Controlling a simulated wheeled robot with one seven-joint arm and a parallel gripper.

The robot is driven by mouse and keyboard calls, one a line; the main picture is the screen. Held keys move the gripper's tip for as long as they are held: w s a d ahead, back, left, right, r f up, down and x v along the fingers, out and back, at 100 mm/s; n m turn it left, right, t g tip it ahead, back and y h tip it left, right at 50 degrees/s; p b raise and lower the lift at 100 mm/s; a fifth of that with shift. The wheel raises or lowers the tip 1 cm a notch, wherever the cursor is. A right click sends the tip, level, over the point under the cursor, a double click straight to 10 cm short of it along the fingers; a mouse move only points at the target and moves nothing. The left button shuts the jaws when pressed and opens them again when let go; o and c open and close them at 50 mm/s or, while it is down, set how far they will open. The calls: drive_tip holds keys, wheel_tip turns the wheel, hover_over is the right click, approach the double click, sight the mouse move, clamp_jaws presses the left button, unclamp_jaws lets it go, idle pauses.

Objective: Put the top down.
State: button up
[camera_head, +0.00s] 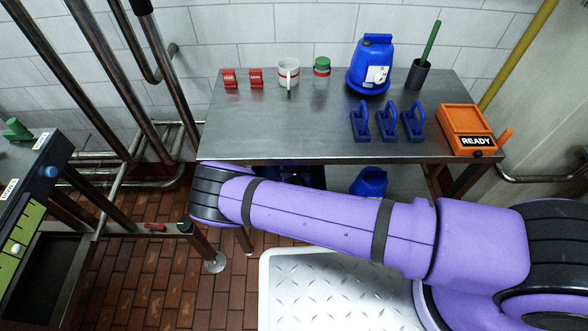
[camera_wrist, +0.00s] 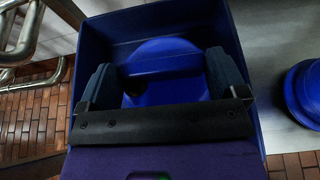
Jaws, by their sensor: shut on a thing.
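In the wrist view, my gripper (camera_wrist: 162,78) is shut on the blue top (camera_wrist: 165,67), with one finger at each end of its bar-shaped handle. The round blue body shows below the handle. Dark blue walls (camera_wrist: 185,18) surround it like an open box; I cannot tell whether the top touches its floor. In the head view, my purple arm reaches left in front of the table, and it and the table edge hide most of the gripper and the held top.
A second blue top (camera_head: 370,182) sits under the steel table (camera_head: 290,130), to the right of the gripper; another (camera_head: 372,65) stands on the table. Red blocks, a mug (camera_head: 288,72), blue handles and an orange READY box (camera_head: 467,128) are also there. Pipes stand left.

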drive_tip(key=o, duration=1.4)
drive_tip(key=shift+f, duration=0.1)
drive_tip(key=shift+s, duration=0.1)
drive_tip(key=v, duration=1.2)
